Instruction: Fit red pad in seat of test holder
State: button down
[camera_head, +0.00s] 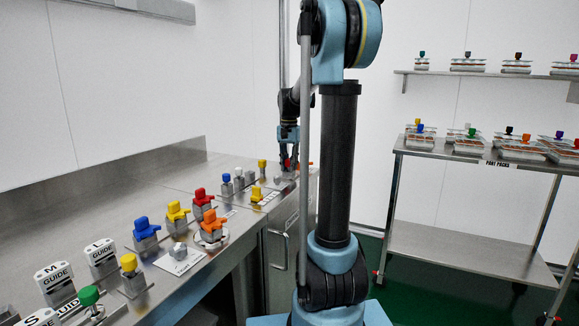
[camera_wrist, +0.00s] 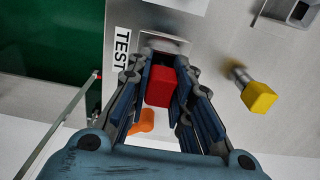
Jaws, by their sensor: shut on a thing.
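The red pad (camera_wrist: 158,88) sits between the fingers of my gripper (camera_wrist: 163,75) in the wrist view. My gripper is shut on it. In the head view my gripper (camera_head: 288,148) is low over the far end of the counter, with the red pad (camera_head: 288,164) just below it. A "TEST" label (camera_wrist: 122,48) lies on the counter beside the fingertips. The test holder is mostly hidden behind the pad and fingers, so I cannot tell whether the pad touches its seat. An orange part (camera_wrist: 142,122) shows under the fingers.
A yellow-topped post (camera_wrist: 258,96) stands right of my gripper in the wrist view. A metal fixture (camera_wrist: 290,10) is at the upper right. The steel counter (camera_head: 175,182) carries several coloured knobs and guide blocks nearer the camera. A part rack (camera_head: 470,160) stands at right.

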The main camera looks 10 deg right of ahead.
jog(key=shift+s+f, duration=0.3)
jog(key=c, duration=1.3)
grip_release()
jog(key=shift+c, duration=0.2)
jog(key=shift+w+f, duration=0.25)
jog(key=shift+w, duration=0.05)
jog(key=shift+r, duration=0.1)
jog(key=shift+r, duration=0.1)
